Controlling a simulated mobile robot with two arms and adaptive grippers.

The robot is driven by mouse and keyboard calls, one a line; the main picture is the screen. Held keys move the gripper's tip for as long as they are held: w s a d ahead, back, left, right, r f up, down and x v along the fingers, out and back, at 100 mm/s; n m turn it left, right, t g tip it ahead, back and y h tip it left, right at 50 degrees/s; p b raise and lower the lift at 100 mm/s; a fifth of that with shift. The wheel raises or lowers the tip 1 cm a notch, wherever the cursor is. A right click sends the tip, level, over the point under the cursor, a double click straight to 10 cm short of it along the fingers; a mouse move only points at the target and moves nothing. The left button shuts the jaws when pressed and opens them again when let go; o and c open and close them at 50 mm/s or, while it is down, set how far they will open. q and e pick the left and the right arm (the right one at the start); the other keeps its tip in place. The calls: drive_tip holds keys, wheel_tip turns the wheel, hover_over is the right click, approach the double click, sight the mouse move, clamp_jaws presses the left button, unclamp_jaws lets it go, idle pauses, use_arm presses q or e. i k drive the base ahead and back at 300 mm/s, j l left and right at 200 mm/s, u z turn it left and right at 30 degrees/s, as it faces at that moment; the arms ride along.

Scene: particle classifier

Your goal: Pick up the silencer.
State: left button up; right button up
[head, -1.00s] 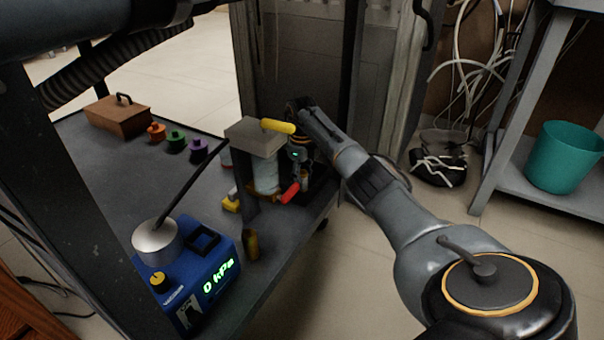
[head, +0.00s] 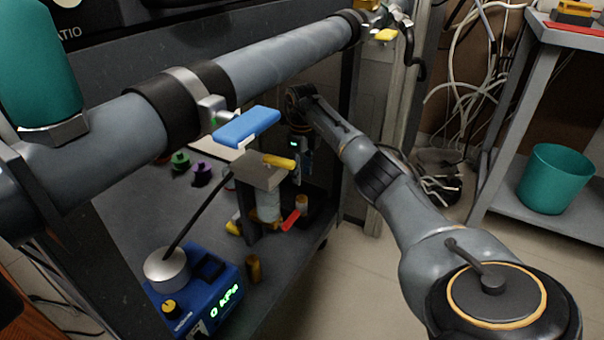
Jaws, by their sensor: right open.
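Nothing is labelled as the silencer, and I cannot tell for certain which part it is. A teal cylinder (head: 38,62) with a hex metal base stands on the large grey pipe (head: 285,50) at the upper left. A small brass-coloured cylinder (head: 253,268) stands on the cart beside the blue pressure gauge unit. My right gripper (head: 300,152) is open and points down by the grey-topped stand (head: 259,171), past its yellow handle (head: 279,161). Its fingertips are small and partly hidden. My left gripper is out of view.
The pipe, with a blue valve handle (head: 246,125), crosses in front of the cart (head: 122,240). The blue gauge unit (head: 215,292) reads 0 kPa. A red handle (head: 290,220) is by the stand. A teal bucket (head: 555,178) sits on the right shelf.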

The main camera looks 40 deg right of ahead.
sight(252, 262)
drive_tip(key=k, duration=1)
